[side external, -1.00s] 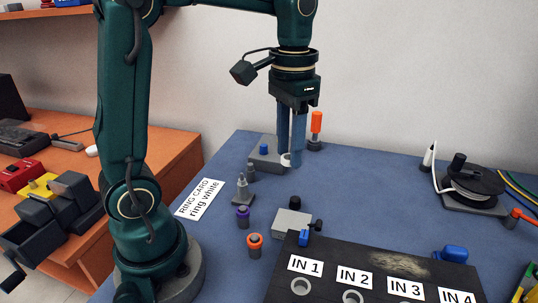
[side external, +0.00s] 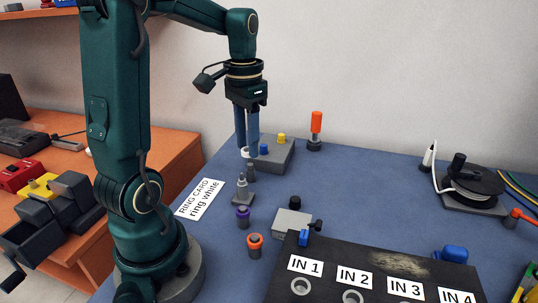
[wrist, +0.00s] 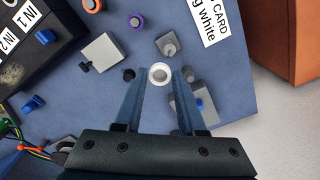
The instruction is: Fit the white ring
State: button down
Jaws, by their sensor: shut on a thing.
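My gripper (side external: 247,154) is shut on the white ring (wrist: 159,74), which sits between the fingertips. In the side view a small part of the white ring (side external: 245,153) shows at the fingertips, above the table in front of a grey block. The stepped grey post (side external: 242,190) on a square base stands nearer the camera; in the wrist view the post (wrist: 168,46) is just beyond the ring, apart from it. A small dark grey post (side external: 250,172) stands close by, beside the right finger in the wrist view. The card (side external: 200,199) reads "RING CARD ring white".
A grey block (side external: 277,158) with blue and yellow pegs stands behind the gripper. A purple-ringed post (side external: 243,217), an orange-ringed post (side external: 255,245) and a light grey block (side external: 292,224) stand nearer. A black panel (side external: 380,275) lies front right.

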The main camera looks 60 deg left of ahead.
jog(key=shift+s+a+n, duration=0.5)
jog(key=shift+s+a, duration=0.05)
jog(key=shift+a, duration=0.3)
jog(key=shift+f, duration=0.15)
jog(key=shift+f, duration=2.2)
jog(key=shift+f, duration=0.4)
jog(key=shift+f, duration=0.35)
jog(key=shift+f, duration=1.05)
